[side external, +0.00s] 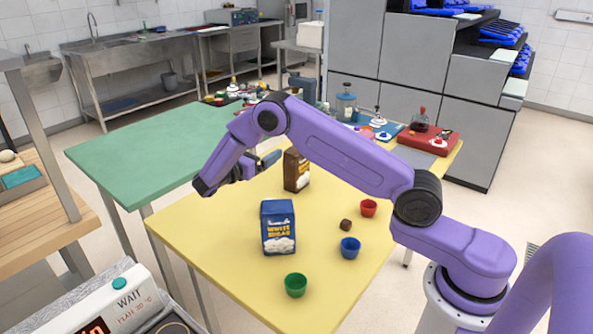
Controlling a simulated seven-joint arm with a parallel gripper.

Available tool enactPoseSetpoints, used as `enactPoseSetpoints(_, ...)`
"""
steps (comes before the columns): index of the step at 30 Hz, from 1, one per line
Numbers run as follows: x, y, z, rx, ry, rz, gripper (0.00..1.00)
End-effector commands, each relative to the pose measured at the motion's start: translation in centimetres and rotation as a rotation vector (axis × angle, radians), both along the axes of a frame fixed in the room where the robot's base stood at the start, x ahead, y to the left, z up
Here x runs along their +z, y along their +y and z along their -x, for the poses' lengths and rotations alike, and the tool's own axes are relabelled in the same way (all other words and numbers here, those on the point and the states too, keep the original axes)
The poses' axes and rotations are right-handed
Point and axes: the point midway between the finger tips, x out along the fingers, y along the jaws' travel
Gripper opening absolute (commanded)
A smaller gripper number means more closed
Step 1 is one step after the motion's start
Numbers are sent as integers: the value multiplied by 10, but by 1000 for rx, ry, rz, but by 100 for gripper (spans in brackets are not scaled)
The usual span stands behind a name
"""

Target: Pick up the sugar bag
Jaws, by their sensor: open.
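The sugar bag (278,228) is a dark blue bag with white and yellow lettering. It stands upright on the yellow table (205,232), left of the middle of the view. My gripper (268,160) is open and empty. It is above the table, up and behind the sugar bag in the picture and apart from it. The gripper's fingers are partly hidden by my wrist. A brown bag (296,172) stands just right of the fingers; I cannot tell whether they touch.
A green table (140,150) adjoins behind left. The yellow table's left part is clear.

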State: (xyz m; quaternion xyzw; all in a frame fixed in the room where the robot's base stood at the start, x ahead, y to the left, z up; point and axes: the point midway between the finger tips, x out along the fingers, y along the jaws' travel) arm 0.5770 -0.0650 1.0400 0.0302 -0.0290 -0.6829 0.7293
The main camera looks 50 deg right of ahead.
Motion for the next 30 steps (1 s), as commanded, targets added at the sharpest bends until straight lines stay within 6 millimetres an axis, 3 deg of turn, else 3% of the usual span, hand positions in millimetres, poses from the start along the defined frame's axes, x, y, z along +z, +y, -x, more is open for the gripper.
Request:
enactPoseSetpoints(6,-62,-1,1,-2,5,1,91)
enactPoseSetpoints(10,-84,-1,0,-2,0,0,91)
enactPoseSetpoints(17,-92,-15,0,-4,-2,-1,91)
enactPoseSetpoints(30,-92,-96,-5,-5,-1,-1,91)
